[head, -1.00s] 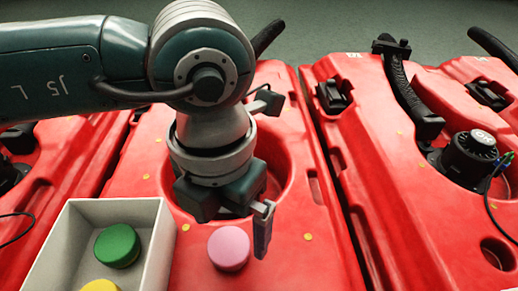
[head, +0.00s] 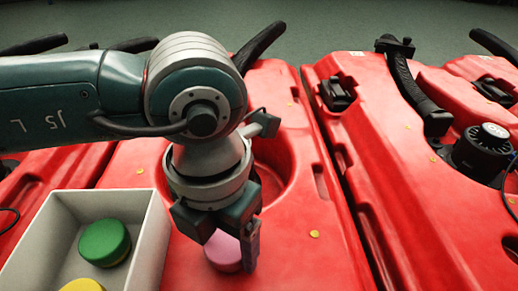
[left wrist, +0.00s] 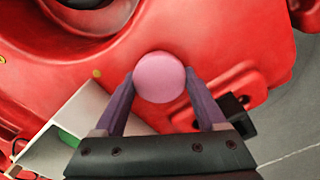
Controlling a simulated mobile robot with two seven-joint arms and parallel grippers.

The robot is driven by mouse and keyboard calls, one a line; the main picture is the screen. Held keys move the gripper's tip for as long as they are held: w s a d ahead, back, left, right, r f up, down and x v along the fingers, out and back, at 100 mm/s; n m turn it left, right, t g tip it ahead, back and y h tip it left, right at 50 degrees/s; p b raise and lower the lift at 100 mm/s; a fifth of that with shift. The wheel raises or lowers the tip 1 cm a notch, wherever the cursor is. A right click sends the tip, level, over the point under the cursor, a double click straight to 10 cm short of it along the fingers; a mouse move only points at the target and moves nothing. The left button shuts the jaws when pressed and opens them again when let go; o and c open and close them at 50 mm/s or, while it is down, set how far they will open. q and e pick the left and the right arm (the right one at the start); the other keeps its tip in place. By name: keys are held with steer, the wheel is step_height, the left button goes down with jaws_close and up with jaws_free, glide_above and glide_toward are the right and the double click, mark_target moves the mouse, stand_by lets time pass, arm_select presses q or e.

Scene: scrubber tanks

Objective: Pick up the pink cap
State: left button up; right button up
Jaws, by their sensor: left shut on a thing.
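The pink cap (head: 222,252) sits on the red tank (head: 300,240), just right of a white box; my gripper partly covers it in the head view. In the left wrist view the round pink cap (left wrist: 159,77) is between the two fingertips. My left gripper (head: 232,255) is down at the cap and shut on it, with one finger on each side; its fingers also show in the left wrist view (left wrist: 160,90). I cannot tell whether the cap is lifted off the tank surface. My right gripper is not in view.
The white box (head: 150,240) stands close left of the cap, holding a green cap (head: 104,242) and a yellow cap (head: 82,286). Black handles (head: 408,85) and a black knobbed fitting (head: 484,150) rise from the neighbouring tanks. The tank surface right of the cap is clear.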

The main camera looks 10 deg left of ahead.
arm_select(q)
steer(key=c, duration=0.8)
